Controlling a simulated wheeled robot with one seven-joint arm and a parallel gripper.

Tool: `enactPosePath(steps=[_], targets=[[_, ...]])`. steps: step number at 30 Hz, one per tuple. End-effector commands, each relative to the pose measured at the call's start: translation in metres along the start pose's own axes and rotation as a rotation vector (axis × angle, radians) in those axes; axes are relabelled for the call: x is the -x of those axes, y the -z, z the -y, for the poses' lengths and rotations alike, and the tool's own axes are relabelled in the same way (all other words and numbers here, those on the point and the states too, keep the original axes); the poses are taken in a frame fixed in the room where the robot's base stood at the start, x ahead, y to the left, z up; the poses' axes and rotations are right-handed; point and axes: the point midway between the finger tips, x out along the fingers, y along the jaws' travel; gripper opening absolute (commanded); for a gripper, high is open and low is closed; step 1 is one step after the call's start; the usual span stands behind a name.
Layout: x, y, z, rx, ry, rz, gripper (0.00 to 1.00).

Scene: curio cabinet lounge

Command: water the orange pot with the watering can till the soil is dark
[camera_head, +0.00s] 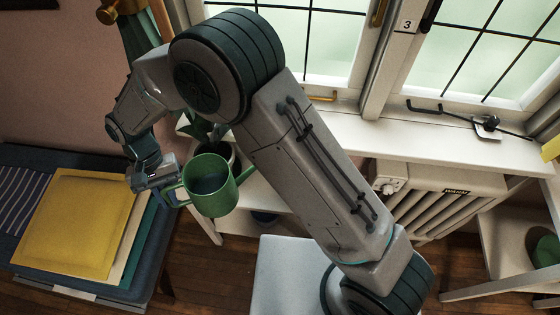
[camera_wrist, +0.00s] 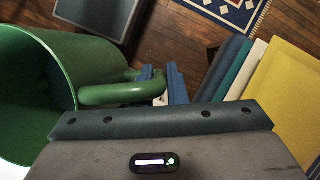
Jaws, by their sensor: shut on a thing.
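The green watering can (camera_head: 213,200) hangs in the air left of centre in the head view. My gripper (camera_head: 174,192) is shut on its handle (camera_wrist: 112,95), at the can's left side. In the wrist view the can's open body (camera_wrist: 95,65) fills the left. Its spout (camera_head: 246,174) points right and up in the head view. A dark pot with a leafy plant (camera_head: 200,129) shows partly behind the can. Its colour and soil are hidden or too dark to tell. I cannot make out an orange pot.
A yellow board (camera_head: 75,222) lies on a stack on the dark blue bench at left. A white windowsill (camera_head: 450,137) runs along the back above a radiator (camera_head: 440,195). A pale seat (camera_head: 280,275) stands below centre. A white shelf unit (camera_head: 490,240) stands at right.

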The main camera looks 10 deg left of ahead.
Motion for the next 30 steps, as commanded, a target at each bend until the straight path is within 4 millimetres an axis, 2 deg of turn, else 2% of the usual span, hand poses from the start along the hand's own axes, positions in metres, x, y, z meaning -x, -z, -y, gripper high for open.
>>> enactPosePath(steps=[30], targets=[[-0.015, -0.036, -0.028, 0.000, 0.000, 0.000, 0.00]])
